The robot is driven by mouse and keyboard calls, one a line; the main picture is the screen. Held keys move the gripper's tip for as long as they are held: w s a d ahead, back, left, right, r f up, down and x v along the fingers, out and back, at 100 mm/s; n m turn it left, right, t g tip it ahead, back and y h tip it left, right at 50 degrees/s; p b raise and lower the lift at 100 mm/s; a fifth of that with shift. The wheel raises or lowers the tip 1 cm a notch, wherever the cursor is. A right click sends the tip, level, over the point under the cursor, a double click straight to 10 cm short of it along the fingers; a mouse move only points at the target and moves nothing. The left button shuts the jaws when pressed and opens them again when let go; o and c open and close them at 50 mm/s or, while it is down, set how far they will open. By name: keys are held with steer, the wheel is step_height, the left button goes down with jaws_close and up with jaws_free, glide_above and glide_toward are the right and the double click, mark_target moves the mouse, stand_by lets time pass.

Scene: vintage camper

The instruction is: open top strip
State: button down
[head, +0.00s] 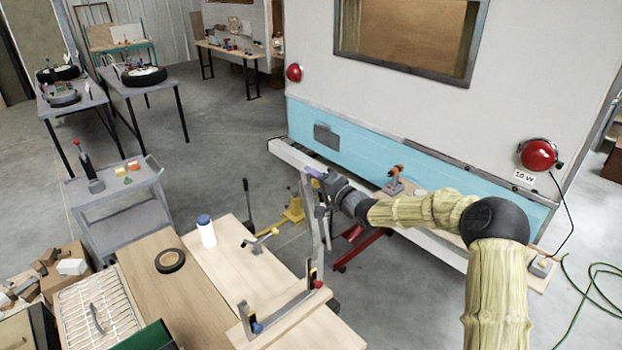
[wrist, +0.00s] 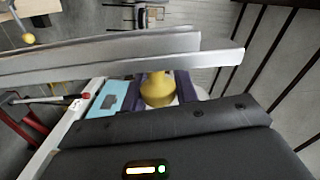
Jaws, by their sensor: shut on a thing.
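Two long pale grey strips cross the wrist view side by side, an upper one (wrist: 110,48) and a lower one (wrist: 215,61), at the tips of my fingers. My gripper (wrist: 160,88) has its two dark purple fingers on either side of a yellow, rounded, knob-like piece (wrist: 157,92) and is shut on it. Whether that piece is fixed to a strip is unclear. In the head view my gripper (head: 317,182) is beside the camper's lower left side, at the upper end of a narrow pale strip (head: 318,238). The fingers' contact is too small to make out there.
The camper wall (head: 400,95) with its pale bumper ledge (head: 425,244) stands close behind my arm. A workbench (head: 250,264) with clamps and a white bottle (head: 206,231) is at front left. A yellow stand (head: 293,211) is on the floor.

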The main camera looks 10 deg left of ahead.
steer(key=c, duration=1.3)
jaws_free()
steer(key=shift+f, duration=0.1)
steer(key=shift+o, duration=1)
steer(key=shift+w+d, duration=0.1)
steer(key=shift+d, duration=0.1)
steer(key=shift+s+d+b, duration=0.2)
steer(key=shift+s+b, duration=0.1)
steer(key=shift+s, duration=0.1)
steer(key=b+v, duration=0.5)
steer(key=v, duration=1.1)
steer(key=shift+d+b, duration=0.35)
steer(key=shift+d, duration=0.1)
